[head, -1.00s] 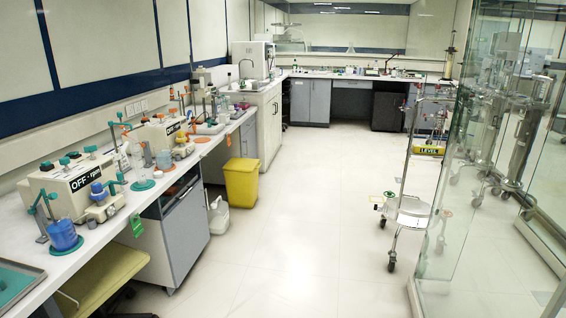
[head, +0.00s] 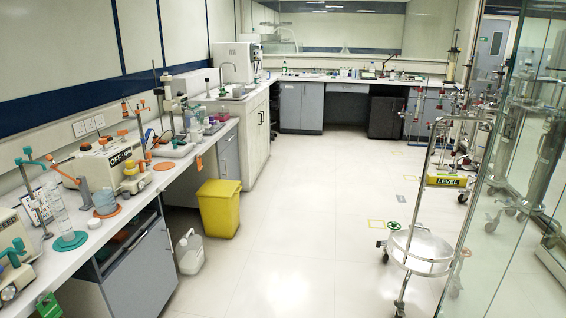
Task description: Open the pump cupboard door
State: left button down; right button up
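No door is marked clearly enough for me to tell which is the pump cupboard. A grey cupboard front (head: 142,270) is under the left bench, with a dark open slot above it. Farther along that bench is a narrow grey door (head: 228,156), then a cream cupboard (head: 257,126) with dark handles under the sink. Grey double doors (head: 301,107) stand under the back bench. All these fronts look shut. Neither of my grippers is in the head view.
A yellow bin (head: 219,210) and a white container (head: 190,252) stand on the floor by the left bench. A wheeled metal trolley (head: 422,250) stands at right, beside glass panels (head: 505,170). The pale floor (head: 300,220) between is clear. Bench equipment (head: 102,165) lines the left.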

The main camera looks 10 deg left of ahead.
aim_at(140, 287)
jog(key=i+u, duration=0.25)
jog(key=i, duration=0.5)
jog(key=i+l+u, duration=0.25)
jog(key=i, duration=0.45)
jog(key=i+u, duration=0.25)
jog(key=i, duration=0.2)
jog(key=i+l+u, duration=0.1)
jog(key=i+u, duration=0.15)
jog(key=i, duration=0.15)
jog(key=i+l+u, duration=0.2)
jog(key=i, duration=0.2)
